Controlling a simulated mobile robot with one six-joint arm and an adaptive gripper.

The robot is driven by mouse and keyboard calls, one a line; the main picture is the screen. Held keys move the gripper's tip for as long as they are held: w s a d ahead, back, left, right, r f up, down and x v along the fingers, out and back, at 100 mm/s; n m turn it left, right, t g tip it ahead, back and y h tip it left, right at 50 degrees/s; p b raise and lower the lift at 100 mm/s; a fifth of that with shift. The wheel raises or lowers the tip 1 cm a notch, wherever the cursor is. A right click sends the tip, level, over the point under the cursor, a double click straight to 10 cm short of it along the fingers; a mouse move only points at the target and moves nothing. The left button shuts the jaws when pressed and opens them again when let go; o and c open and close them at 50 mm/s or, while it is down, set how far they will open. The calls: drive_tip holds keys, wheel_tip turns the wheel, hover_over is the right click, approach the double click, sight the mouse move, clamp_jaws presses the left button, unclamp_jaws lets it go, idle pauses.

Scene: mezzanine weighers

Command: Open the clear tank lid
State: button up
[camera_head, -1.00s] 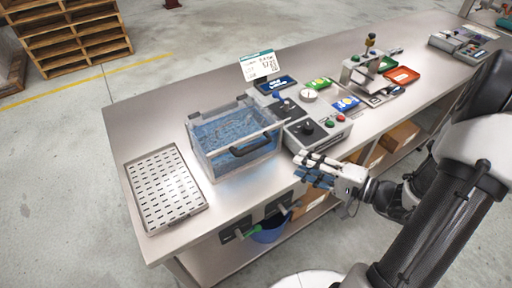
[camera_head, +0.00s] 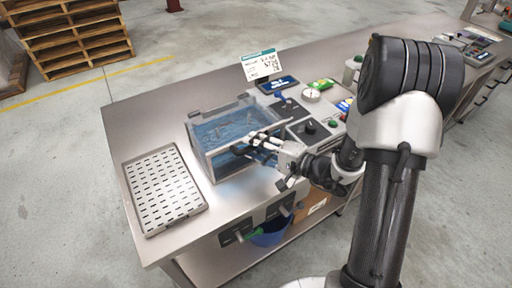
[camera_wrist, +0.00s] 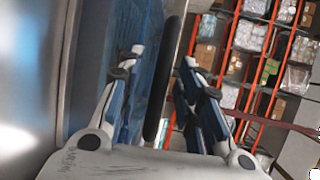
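The clear tank (camera_head: 205,160) stands on the steel counter with blue-tinted water inside. Its clear lid (camera_head: 228,122) looks shut on top, with a dark handle at the front that my gripper partly hides in the head view. In the wrist view the black handle (camera_wrist: 166,85) runs lengthwise between my two fingers. My gripper (camera_head: 256,146) is at the tank's front right, at handle height. In the wrist view my gripper (camera_wrist: 165,95) is open, one finger on each side of the handle; I cannot tell whether either touches it.
A slotted drain tray (camera_head: 163,190) lies left of the tank. A control box with knobs (camera_head: 312,130) and a sign (camera_head: 261,65) stand to the right and behind. Valves (camera_head: 243,234) and a blue bucket (camera_head: 270,235) are below the front edge.

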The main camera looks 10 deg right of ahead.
drive_tip(key=shift+c, duration=0.6)
clamp_jaws()
